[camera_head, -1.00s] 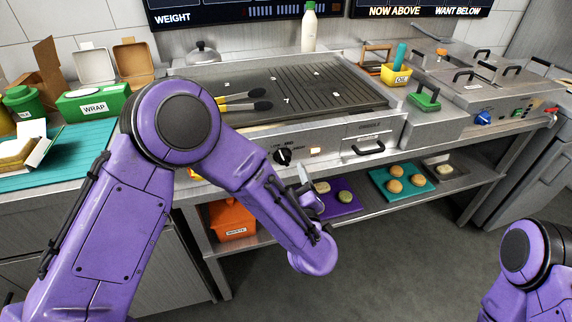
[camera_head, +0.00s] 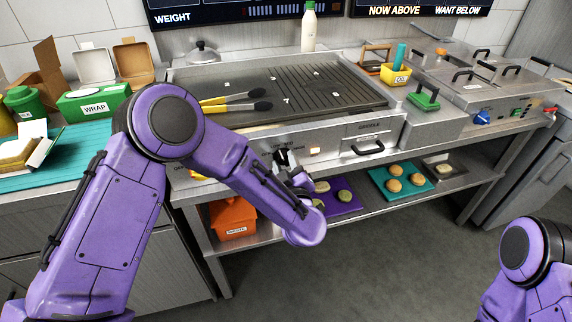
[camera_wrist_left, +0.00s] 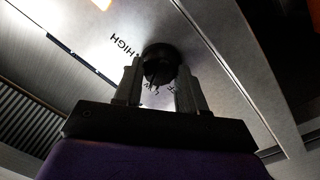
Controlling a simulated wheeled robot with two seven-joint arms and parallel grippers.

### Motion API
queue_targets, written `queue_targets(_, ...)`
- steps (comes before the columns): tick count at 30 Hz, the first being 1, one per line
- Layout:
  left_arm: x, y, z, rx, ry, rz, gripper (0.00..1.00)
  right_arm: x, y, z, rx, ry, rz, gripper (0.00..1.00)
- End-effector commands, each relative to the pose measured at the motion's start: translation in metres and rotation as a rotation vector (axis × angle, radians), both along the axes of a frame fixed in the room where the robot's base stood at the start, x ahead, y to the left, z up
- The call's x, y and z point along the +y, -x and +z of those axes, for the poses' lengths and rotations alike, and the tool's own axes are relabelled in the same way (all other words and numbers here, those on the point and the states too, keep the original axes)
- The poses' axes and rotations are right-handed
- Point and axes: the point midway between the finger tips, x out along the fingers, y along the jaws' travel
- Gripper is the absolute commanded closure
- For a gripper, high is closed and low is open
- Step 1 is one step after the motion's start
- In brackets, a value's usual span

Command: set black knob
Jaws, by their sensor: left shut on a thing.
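The black knob (camera_wrist_left: 160,62) sits on the steel front panel of the griddle, with lettering including "HIGH" around it. In the left wrist view my left gripper (camera_wrist_left: 160,80) has one finger on each side of the knob, shut on it. Where the knob's pointer stands is hard to read in the dim wrist view. Of my right arm only a purple link shows at the lower right; its gripper is out of frame.
The griddle top (camera_head: 300,90) holds two yellow-and-black tools (camera_head: 235,99). A lit indicator (camera_head: 315,151) and a drawer handle (camera_head: 367,149) are right of the knob. A shelf below carries a purple tray (camera_head: 345,208), a teal tray (camera_head: 376,188) and an orange bin (camera_head: 232,217).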

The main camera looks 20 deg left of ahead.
Motion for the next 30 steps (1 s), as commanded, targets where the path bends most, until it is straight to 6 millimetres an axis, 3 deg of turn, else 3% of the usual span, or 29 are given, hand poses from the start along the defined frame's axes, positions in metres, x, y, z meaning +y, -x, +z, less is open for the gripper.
queue_targets(8, 0.0, 0.0, -0.002, -0.054, 0.08, -0.002, 0.9, 0.0, 0.0, -0.007, 0.0, 0.0, 0.0, 0.57)
queue_targets(30, 0.0, -0.001, -0.003, -0.374, 0.553, -0.001, 0.9, 0.0, 0.0, -0.044, 0.0, 0.0, 0.0, 0.57)
